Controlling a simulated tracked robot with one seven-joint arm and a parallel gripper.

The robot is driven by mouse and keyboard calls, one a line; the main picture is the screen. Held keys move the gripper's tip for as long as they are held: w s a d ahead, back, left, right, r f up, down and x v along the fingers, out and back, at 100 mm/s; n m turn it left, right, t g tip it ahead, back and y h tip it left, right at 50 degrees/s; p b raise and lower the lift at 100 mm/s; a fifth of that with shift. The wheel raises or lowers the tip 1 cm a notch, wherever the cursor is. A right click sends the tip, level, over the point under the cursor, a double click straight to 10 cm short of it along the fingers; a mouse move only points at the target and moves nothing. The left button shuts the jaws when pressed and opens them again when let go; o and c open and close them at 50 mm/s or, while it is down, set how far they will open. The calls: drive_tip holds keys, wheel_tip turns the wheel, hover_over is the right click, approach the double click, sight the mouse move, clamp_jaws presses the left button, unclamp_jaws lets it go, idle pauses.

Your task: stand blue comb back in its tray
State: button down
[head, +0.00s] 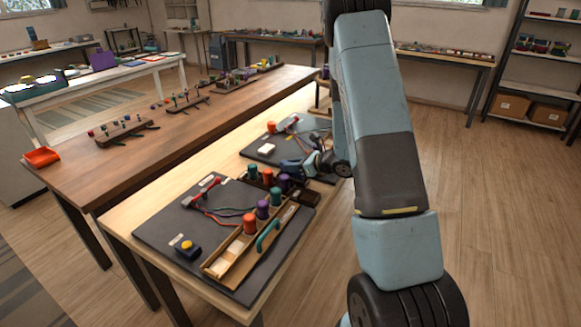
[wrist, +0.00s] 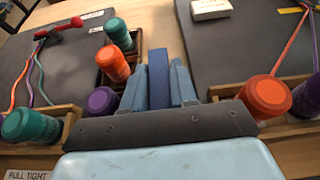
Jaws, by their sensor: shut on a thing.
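My gripper (wrist: 159,78) is shut on the blue comb (wrist: 158,62), which stands up between its two fingers in the wrist view. Its lower part is hidden by the fingers and the dark gripper body. In the head view my gripper (head: 303,167) is low over the light table, between the two dark mats; the comb cannot be made out there. A long wooden tray (head: 215,268) lies on the near mat, with a teal arched piece (head: 267,236) at its side. I cannot tell which tray is the comb's.
A dark wooden box holding a teal spool (wrist: 117,32) and an orange spool (wrist: 113,64) stands just left of my gripper. A purple spool (wrist: 101,101) is close left, another orange spool (wrist: 265,95) close right. The near mat (head: 160,222) carries red, teal and purple cords.

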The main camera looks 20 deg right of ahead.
drive_tip(key=shift+f, duration=0.2)
drive_tip(key=shift+f, duration=0.3)
drive_tip(key=c, duration=0.9)
unclamp_jaws()
